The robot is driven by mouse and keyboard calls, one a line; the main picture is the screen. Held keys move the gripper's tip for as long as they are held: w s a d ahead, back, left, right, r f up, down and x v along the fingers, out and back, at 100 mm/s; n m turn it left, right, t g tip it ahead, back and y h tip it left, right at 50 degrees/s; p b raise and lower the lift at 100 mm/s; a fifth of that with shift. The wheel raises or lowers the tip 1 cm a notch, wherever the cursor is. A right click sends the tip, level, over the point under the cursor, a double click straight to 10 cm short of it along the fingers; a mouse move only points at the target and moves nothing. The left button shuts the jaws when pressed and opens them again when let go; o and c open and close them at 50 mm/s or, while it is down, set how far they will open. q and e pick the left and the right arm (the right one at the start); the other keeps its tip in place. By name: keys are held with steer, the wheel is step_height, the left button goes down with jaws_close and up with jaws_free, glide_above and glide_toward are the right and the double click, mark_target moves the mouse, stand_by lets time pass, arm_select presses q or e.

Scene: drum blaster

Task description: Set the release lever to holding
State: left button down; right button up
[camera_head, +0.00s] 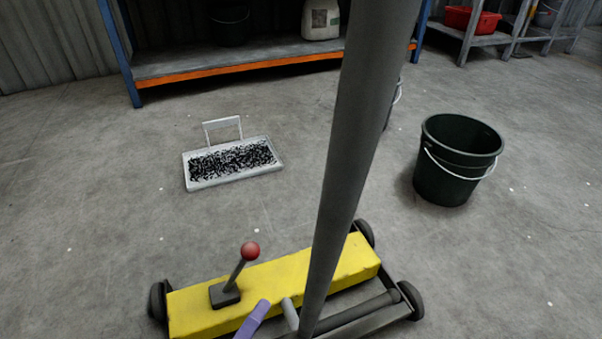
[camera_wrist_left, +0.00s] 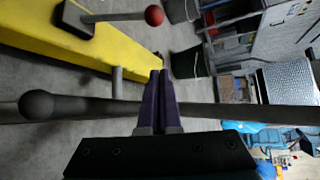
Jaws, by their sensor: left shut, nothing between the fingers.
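The release lever (camera_head: 237,272) is a grey rod with a red ball on top. It rises from a dark base on the yellow bar of a wheeled device (camera_head: 330,270) and leans right in the head view. In the left wrist view the lever (camera_wrist_left: 115,17) lies at the top left, its red ball pointing right. My left gripper (camera_head: 263,303) has purple fingers, shut and empty, low in the head view beside the yellow bar, apart from the lever. The fingers also show in the left wrist view (camera_wrist_left: 159,78). My right gripper is not in view.
A thick grey pole (camera_head: 357,120) rises from the device and blocks part of the view. A tray of dark metal bits (camera_head: 190,172) and a dark green bucket (camera_head: 447,185) stand on the floor. Shelving (camera_head: 250,65) stands behind. Open floor lies between.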

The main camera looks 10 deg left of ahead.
mark_target(237, 270)
arm_select(q)
steer(key=shift+s+f, duration=0.1)
steer(key=shift+s, duration=0.2)
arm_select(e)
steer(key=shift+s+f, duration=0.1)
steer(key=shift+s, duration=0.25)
arm_select(q)
steer(key=b+x, duration=0.2)
steer(key=x, duration=0.1)
steer(key=b+x, duration=0.2)
steer(key=x, duration=0.1)
steer(key=b+x, duration=0.2)
steer(key=x, duration=0.1)
steer(key=shift+w+f+b, duration=0.2)
steer(key=shift+f+b, duration=0.2)
steer(key=a, duration=0.1)
steer(key=a+r, duration=0.2)
steer(key=shift+w+a+p, duration=0.2)
steer(key=shift+a+p, duration=0.1)
steer(key=shift+a, duration=0.05)
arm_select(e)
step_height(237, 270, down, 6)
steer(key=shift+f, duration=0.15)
arm_select(q)
steer(key=shift+w+d, duration=0.1)
steer(key=shift+d, duration=0.05)
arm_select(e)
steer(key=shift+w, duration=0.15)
